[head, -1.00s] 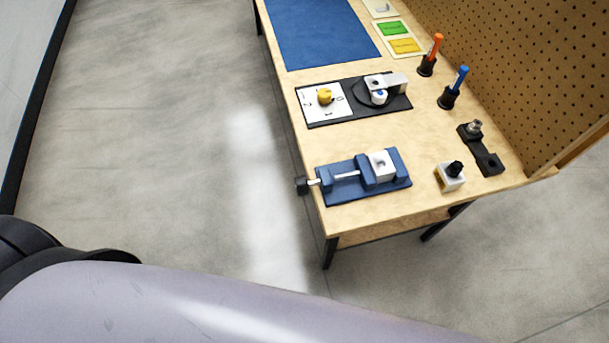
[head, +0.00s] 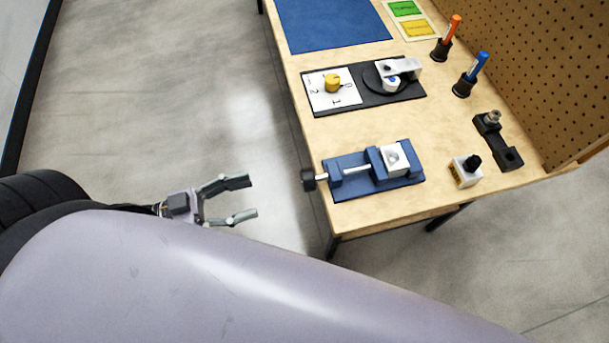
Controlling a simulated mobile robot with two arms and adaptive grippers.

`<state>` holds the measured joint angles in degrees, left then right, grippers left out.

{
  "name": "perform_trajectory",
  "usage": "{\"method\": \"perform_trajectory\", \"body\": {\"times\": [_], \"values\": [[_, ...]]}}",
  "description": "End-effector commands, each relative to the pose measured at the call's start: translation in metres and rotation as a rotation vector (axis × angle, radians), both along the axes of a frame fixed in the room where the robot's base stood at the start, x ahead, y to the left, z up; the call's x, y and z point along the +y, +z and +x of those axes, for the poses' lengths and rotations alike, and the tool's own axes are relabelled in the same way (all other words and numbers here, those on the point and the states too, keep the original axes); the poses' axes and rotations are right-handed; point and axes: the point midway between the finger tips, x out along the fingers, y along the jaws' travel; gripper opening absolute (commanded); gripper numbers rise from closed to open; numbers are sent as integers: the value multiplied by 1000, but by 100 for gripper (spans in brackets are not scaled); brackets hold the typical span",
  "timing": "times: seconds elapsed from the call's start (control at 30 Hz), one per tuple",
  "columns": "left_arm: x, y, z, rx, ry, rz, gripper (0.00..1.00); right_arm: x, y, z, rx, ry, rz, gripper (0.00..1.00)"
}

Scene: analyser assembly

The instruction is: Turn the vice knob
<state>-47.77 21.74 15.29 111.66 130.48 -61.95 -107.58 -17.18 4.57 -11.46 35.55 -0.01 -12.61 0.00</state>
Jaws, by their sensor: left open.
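The blue vice (head: 345,192) sits near the close end of the wooden table. Its black knob (head: 308,179) sticks out past the table's left edge on a metal screw. A white block with a round recess (head: 396,159) sits at the vice's jaws. My left gripper (head: 246,199) is open and empty, with its two fingers pointing right toward the knob. It is over the floor, a clear gap to the left of the knob in the picture. My right gripper is not in view.
Behind the vice is a black plate with a yellow dial (head: 333,83) and a round fixture (head: 393,82). A small bottle with a black cap (head: 465,171) and a black bracket (head: 497,141) stand to the right. A pegboard (head: 540,70) borders the table. The floor left of the table is clear.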

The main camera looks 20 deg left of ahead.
Motion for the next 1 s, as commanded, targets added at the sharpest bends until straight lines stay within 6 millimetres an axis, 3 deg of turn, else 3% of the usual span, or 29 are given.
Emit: {"method": "perform_trajectory", "body": {"times": [0.3, 0.5, 0.7, 1.0], "values": [[-58, 4, 43, -3, -3, 1, 55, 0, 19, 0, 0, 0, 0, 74], [-86, 3, 64, 0, 0, 1, 55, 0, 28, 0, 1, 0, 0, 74], [-101, 1, 74, 1, 1, 2, 55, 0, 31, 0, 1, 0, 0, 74], [-104, -1, 76, 3, 1, 2, 55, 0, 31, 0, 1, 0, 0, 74]]}}
